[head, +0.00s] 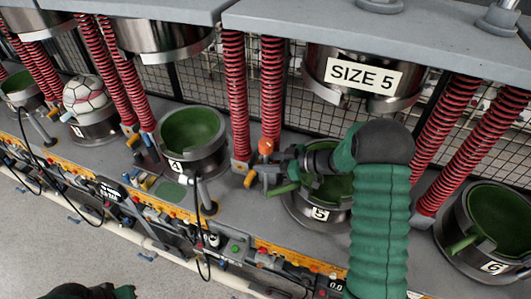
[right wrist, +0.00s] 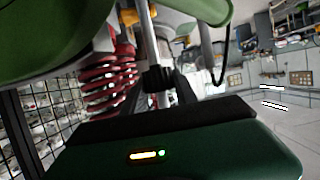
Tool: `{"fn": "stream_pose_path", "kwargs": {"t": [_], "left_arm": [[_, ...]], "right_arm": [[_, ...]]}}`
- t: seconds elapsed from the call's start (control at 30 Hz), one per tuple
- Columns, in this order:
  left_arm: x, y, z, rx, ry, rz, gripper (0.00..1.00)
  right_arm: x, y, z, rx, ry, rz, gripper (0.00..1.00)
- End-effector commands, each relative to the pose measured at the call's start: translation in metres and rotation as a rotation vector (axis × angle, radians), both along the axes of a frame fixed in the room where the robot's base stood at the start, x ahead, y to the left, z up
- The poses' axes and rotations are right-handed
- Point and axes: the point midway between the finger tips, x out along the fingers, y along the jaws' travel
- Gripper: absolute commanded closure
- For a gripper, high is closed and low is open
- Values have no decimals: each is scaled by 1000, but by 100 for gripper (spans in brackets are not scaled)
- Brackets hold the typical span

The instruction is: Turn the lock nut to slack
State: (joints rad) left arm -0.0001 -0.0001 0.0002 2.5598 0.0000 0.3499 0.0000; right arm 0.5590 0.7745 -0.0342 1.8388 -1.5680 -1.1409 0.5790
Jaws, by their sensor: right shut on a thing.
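My right arm reaches in to the size 5 press in the head view. My right gripper (head: 272,172) is at the left edge of the green-lined cup (head: 335,187) marked 5, beside the red spring columns. In the right wrist view my right gripper (right wrist: 160,82) is shut around a metal rod (right wrist: 148,45) with a black collar. I cannot tell which part there is the lock nut, nor how far it is turned. An orange knob (head: 265,146) and a yellow lever (head: 250,178) sit close to the gripper. My left gripper's fingers do not show.
Red springs (head: 272,95) stand just behind the gripper. The upper press head (head: 325,85) hangs above cup 5. Cup 4 (head: 192,150) is to the left and cup 6 (head: 457,222) to the right. A black cable (head: 197,235) hangs at the front.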

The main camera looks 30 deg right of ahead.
Motion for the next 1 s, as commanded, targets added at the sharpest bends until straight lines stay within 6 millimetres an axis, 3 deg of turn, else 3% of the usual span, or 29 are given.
{"fn": "stream_pose_path", "kwargs": {"t": [0.03,0.13,0.5,1.0], "left_arm": [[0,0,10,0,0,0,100],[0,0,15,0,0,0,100],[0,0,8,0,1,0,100],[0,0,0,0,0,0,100]], "right_arm": [[1,-3,5,-4,-2,40,100],[1,-4,2,-5,-3,133,100],[0,-3,-3,-7,-2,429,100],[0,-3,-1,-4,-1,579,100]]}}
